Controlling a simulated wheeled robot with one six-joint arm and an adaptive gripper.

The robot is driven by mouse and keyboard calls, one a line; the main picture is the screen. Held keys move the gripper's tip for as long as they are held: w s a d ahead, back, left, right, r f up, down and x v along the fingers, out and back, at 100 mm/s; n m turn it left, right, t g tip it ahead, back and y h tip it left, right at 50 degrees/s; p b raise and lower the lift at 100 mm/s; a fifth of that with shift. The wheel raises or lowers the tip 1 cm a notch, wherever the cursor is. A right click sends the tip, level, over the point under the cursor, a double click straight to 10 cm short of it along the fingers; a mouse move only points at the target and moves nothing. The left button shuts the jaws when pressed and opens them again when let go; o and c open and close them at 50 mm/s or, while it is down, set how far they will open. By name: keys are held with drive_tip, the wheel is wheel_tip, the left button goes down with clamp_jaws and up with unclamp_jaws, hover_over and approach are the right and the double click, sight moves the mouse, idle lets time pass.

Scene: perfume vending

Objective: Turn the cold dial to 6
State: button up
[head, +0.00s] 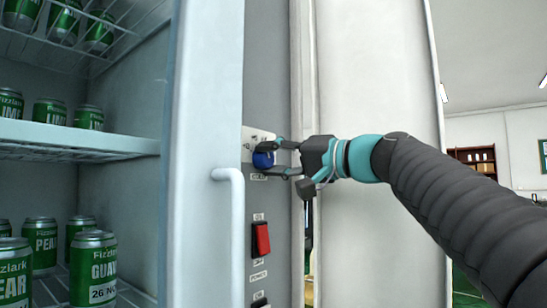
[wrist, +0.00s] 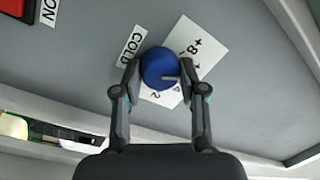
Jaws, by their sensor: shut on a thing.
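The cold dial is a round blue knob (wrist: 158,67) on a grey panel, with a pale pointer mark on its lower right. It also shows in the head view (head: 263,159). Behind it is a white scale card (wrist: 207,45) with numbers; 8, 4 and 2 can be made out, partly covered. The pointer lies close to the 4. A "COLD" label (wrist: 131,46) is beside the dial. My gripper (wrist: 157,72) has one finger on each side of the dial and is shut on it. In the head view my gripper (head: 276,158) reaches the panel from the right.
A red switch (head: 261,239) is below the dial on the same panel. A white door handle (head: 232,225) stands out at the left. An open fridge with shelves (head: 80,137) of green cans (head: 93,262) is further left. A white wall or door panel (head: 372,70) is behind my arm.

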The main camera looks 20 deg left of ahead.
drive_tip(key=shift+m, duration=0.6)
drive_tip(key=o, duration=1.2)
drive_tip(key=shift+c, duration=0.2)
drive_tip(key=v, duration=1.2)
drive_tip(key=shift+f, duration=0.15)
